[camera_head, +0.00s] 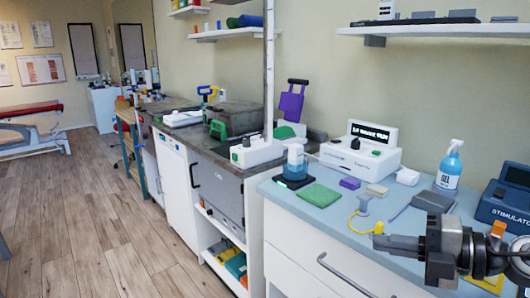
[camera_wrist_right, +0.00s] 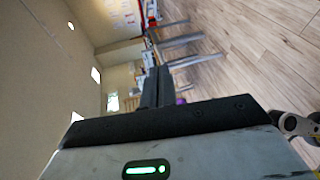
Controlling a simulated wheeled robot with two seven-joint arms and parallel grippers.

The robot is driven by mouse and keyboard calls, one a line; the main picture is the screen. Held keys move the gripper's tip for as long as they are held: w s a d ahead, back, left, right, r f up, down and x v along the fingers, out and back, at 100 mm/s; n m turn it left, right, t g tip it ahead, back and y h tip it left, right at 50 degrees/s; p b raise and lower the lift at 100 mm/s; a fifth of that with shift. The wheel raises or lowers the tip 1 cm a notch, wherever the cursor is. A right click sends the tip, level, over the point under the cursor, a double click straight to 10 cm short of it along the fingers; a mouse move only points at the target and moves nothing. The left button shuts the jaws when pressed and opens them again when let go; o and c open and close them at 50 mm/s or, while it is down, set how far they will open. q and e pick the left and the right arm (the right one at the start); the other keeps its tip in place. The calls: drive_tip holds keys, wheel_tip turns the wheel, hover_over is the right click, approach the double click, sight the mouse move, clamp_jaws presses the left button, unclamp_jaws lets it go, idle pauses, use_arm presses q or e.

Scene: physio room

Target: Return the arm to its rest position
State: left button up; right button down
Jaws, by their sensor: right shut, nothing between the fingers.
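My right arm comes into the head view at the lower right. Its dark gripper (camera_head: 380,243) points left above the front part of the light blue counter (camera_head: 275,190). The fingers are shut with nothing between them. In the right wrist view the two dark fingers (camera_wrist_right: 157,88) lie together, with the wood floor and a wall beyond them. My left gripper does not show in either view.
On the counter stand a spray bottle (camera_head: 449,168), a white device with a dark display (camera_head: 362,148), a blue stimulator box (camera_head: 505,200) and a green cloth (camera_head: 319,195). A wall shelf (camera_head: 435,31) hangs above. The wood floor (camera_head: 90,225) at left is clear.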

drive_tip(key=s+a+f+m+h+p, duration=0.1)
drive_tip(key=s+a+f+m+h, duration=0.3)
drive_tip(key=s+f+m, duration=0.4)
drive_tip(key=s+a+f+m+t+h+p, duration=0.1)
drive_tip(key=s+a+f+m+h, duration=0.4)
drive_tip(key=f+m, duration=1.1)
drive_tip(key=s+m, duration=0.3)
drive_tip(key=shift+s+t, duration=0.3)
drive_tip(key=shift+s, duration=0.1)
